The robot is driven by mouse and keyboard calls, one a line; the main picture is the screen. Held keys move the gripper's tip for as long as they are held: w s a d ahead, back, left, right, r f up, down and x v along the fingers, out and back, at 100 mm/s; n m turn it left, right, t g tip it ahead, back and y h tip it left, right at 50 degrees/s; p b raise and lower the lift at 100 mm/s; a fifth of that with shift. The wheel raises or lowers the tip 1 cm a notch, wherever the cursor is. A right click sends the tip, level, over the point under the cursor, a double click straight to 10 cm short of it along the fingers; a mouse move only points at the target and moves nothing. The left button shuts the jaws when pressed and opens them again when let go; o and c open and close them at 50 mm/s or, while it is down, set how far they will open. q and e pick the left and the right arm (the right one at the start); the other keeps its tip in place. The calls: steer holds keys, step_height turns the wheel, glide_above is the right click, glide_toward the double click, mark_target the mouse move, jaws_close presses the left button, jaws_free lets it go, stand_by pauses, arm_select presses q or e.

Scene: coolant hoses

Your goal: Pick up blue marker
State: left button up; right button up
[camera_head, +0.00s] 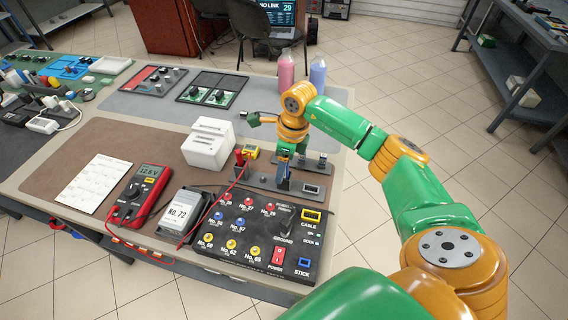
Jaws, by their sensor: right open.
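My right gripper (286,156) points down over the right part of the table, near a low grey base with small upright holders (258,180). It is open. A narrow blue piece (284,168), which looks like the blue marker, shows right below the hand, close to the fingers. It is small and partly covered, and I cannot tell whether the fingers touch it. My left gripper is not in view.
A black panel with coloured buttons (243,259) lies in front of the base. A pink bottle (286,72) and a blue bottle (317,76) stand behind.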

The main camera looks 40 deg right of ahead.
jaws_close()
step_height(320, 180, up, 10)
steer(key=shift+r+b, duration=0.1)
steer(key=shift+b, duration=0.55)
